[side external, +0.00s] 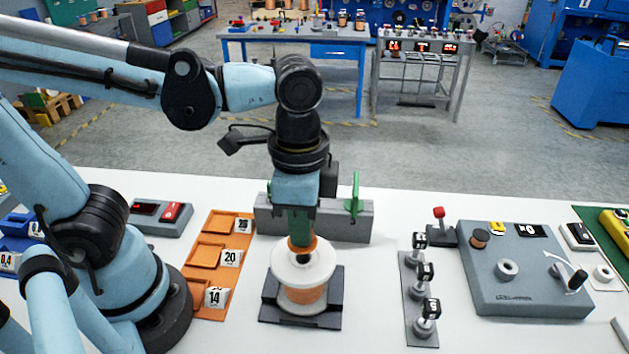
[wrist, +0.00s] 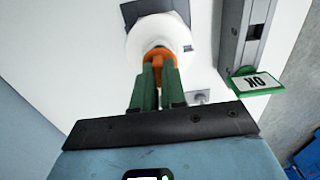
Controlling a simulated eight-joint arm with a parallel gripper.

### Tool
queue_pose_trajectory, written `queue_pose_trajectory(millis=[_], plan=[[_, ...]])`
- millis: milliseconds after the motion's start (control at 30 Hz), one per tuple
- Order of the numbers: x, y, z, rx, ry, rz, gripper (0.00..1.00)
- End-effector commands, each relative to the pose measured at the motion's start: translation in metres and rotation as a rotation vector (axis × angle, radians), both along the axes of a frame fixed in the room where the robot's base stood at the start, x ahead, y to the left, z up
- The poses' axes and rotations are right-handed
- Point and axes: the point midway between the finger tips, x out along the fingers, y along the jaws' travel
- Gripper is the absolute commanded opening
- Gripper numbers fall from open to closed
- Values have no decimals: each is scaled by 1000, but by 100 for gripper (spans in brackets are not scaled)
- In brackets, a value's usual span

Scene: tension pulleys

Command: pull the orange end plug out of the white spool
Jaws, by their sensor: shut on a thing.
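The white spool (side external: 286,268) stands upright on a dark grey base, with copper-coloured winding around its middle. The orange end plug (side external: 303,249) sits at the top centre of the spool. My gripper (side external: 301,238) comes straight down from above, its green fingers shut on the plug. In the wrist view the gripper (wrist: 158,78) has its two green fingers on either side of the orange plug (wrist: 157,54), with the white spool (wrist: 143,40) just beyond. How far the plug sits inside the spool is hidden.
The dark base (side external: 270,311) lies under the spool. A grey block (side external: 345,228) with a green upright tag stands close behind. Orange trays (side external: 205,254) numbered 14, 20 and 26 lie to the left. A strip of small pulleys (side external: 425,310) and a grey crank box (side external: 525,285) are to the right.

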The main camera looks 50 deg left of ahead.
Motion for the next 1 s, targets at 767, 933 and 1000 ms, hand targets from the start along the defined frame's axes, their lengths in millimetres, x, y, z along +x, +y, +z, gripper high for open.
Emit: queue_pose_trajectory(millis=[767, 933, 1000], plan=[[0, 0, 31, 0, 0, 0, 0], [0, 0, 39, 0, 0, 0, 0], [0, 0, 40, 0, 0, 0, 0]])
